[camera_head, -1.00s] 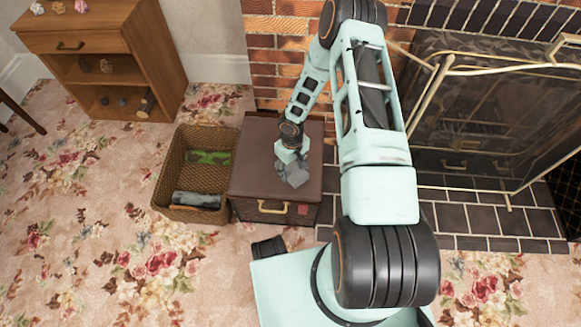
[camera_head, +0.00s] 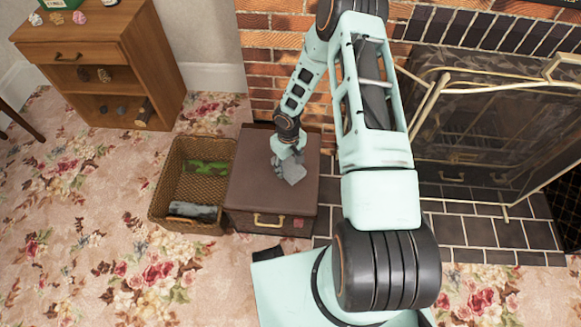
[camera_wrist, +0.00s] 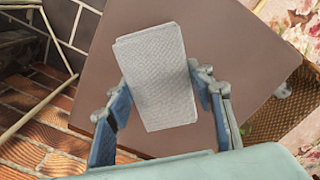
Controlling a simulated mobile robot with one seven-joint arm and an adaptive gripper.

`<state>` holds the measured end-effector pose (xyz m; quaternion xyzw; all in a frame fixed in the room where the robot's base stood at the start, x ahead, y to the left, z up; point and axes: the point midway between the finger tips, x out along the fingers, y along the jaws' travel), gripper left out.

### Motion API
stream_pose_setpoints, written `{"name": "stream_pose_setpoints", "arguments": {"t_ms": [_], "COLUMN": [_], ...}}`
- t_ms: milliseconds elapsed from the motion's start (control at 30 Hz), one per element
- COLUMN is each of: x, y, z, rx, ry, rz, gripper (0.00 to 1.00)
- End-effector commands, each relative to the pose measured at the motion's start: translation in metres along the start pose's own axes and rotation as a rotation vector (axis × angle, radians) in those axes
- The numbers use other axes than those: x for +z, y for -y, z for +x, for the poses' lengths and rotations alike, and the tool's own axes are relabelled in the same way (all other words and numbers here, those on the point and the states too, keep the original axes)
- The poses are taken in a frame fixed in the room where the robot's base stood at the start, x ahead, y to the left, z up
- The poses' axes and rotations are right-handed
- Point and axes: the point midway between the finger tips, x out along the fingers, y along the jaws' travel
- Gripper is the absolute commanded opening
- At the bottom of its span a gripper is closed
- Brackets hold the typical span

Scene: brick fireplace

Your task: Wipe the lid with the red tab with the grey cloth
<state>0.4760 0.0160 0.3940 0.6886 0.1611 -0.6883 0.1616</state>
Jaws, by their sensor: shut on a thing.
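A brown box with a flat lid (camera_head: 252,180) stands on the floor against the brick wall, with a brass handle and a small red tab (camera_head: 299,223) on its front. The lid also fills the middle of the wrist view (camera_wrist: 235,60). My gripper (camera_head: 288,162) is over the lid, right of its middle. It is shut on the grey cloth (camera_head: 293,172), a folded pad that shows between the fingers in the wrist view (camera_wrist: 158,75). The cloth is at or just above the lid; I cannot tell if it touches. The tab is hidden in the wrist view.
A wicker basket (camera_head: 163,185) holding green and grey items stands directly left of the box. A fireplace screen (camera_head: 470,130) and dark hearth tiles (camera_head: 480,228) lie to the right. A wooden shelf (camera_head: 95,60) stands at the back left.

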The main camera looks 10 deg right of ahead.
Motion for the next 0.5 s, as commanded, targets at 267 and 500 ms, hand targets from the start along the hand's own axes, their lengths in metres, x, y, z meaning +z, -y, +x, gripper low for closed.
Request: {"name": "stream_pose_setpoints", "arguments": {"t_ms": [267,500], "x": [-0.004,-0.005], "y": [0.004,0.005], "z": [-0.027,-0.029], "rx": [0.0,0.0], "ry": [0.0,0.001], "rz": [0.0,0.001], "gripper": [0.26,0.26]}}
